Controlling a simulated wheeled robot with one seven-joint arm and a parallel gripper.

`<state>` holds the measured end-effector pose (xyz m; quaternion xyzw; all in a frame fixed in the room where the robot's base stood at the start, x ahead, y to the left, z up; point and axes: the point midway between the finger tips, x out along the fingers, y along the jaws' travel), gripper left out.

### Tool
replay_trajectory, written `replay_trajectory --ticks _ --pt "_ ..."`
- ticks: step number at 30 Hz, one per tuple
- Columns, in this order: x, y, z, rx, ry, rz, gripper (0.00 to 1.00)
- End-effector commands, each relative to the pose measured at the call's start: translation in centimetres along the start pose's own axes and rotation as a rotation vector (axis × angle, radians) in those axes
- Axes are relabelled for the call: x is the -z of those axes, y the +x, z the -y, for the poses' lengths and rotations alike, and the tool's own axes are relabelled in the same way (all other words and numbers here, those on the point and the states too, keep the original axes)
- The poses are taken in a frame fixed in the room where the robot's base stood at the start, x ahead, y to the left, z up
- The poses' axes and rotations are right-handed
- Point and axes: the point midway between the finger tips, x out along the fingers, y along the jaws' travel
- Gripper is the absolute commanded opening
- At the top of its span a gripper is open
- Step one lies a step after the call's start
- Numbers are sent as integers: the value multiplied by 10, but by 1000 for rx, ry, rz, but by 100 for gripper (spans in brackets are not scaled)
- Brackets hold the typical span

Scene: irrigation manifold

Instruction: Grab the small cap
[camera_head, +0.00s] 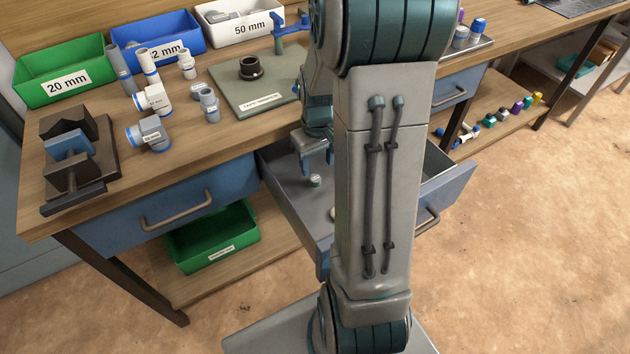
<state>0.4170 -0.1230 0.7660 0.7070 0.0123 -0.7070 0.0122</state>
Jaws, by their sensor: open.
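A small whitish-green cap (315,181) stands on the floor of the open grey drawer (285,187). My gripper (317,169) is over the drawer, fingers pointing down, just above or around the cap. I cannot tell whether the fingers touch it. The jaws are apart and hold nothing that I can see. My arm hides the middle and right of the drawer. Another pale item (333,213) shows partly at the arm's left edge inside the drawer.
A green 20 mm bin (62,94), a blue bin (150,28) and a white 50 mm bin (236,37) line the bench back. Several pipe fittings, a vise (76,160) and a grey-green plate (240,100) stand on the bench. A green crate (215,245) sits on the shelf below.

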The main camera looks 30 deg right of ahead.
Motion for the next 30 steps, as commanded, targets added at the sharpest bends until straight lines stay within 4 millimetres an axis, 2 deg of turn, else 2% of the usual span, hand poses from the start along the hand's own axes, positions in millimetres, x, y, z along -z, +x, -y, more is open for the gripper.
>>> replay_trajectory --ticks 12,21,26,27,30 --pt "3 50 4 1 1 3 52" --pt "4 54 4 0 1 0 52" --pt "4 53 4 0 0 0 8" --pt "4 53 4 0 0 0 5" --pt "4 53 4 0 0 0 5"
